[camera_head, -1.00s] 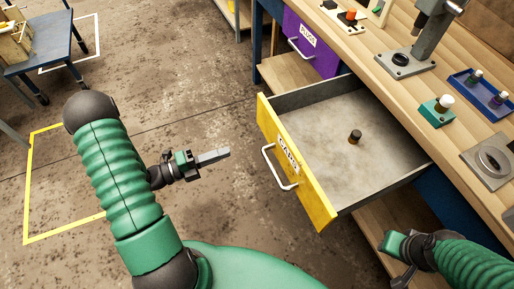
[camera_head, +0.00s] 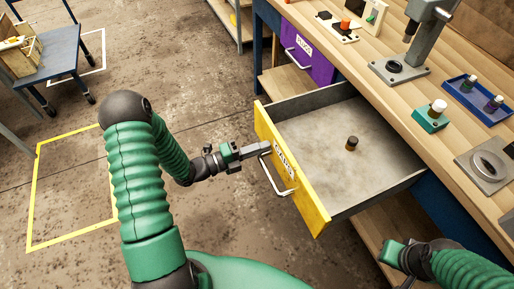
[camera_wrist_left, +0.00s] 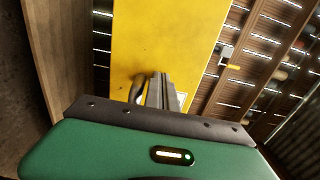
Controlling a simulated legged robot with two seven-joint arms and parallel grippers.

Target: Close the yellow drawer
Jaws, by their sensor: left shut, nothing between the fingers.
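The yellow drawer (camera_head: 317,213) is pulled open from under the wooden workbench. Its yellow front has a metal handle (camera_head: 268,178) and a white label. A small dark cap (camera_head: 352,143) stands inside the drawer. My left gripper (camera_head: 268,148) is shut and empty, its fingertips at the drawer front beside the handle's upper end; I cannot tell whether they touch. In the left wrist view the shut fingers (camera_wrist_left: 160,92) point at the yellow front (camera_wrist_left: 165,40), with the handle (camera_wrist_left: 137,90) just left of them. My right gripper (camera_head: 393,255) is at the lower right, its fingers not clear.
The purple drawer (camera_head: 306,55) beyond is shut. On the workbench (camera_head: 400,110) are a press stand (camera_head: 400,66), a blue tray (camera_head: 478,98) and a green block with a white knob (camera_head: 431,117). A blue cart (camera_head: 52,60) stands at the far left. The floor left of the drawer is clear.

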